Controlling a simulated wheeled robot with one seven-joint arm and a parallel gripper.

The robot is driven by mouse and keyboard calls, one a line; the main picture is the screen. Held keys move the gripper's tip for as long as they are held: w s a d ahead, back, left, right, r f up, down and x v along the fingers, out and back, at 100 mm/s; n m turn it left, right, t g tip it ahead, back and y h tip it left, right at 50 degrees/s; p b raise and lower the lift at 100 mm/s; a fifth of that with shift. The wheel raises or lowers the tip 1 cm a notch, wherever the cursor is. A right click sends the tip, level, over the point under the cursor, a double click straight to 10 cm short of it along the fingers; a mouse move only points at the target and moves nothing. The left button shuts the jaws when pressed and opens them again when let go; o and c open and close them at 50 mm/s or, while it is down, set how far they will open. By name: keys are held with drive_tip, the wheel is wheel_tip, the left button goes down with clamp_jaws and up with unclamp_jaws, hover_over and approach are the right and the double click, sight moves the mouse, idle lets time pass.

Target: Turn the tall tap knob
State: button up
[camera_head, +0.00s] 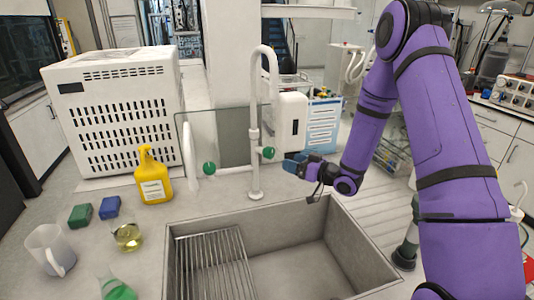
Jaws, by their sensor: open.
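A tall white tap (254,125) with a curved neck stands on the counter behind the sink. My gripper (292,163) is open, just to the right of the right-hand knob. A small gap seems to lie between them, but contact cannot be told for sure. The fingertips are small and dark blue.
The grey sink (345,222) with a metal rack (212,265) lies in front of the tap. A yellow bottle (154,182), two sponges, a beaker (127,238), a jug (48,250) and a flask (116,289) stand at the left. A glass panel (221,135) stands behind the tap.

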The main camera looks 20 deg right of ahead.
sight(272, 155)
drive_tip(key=x, duration=1)
drive_tip(key=c, duration=0.9)
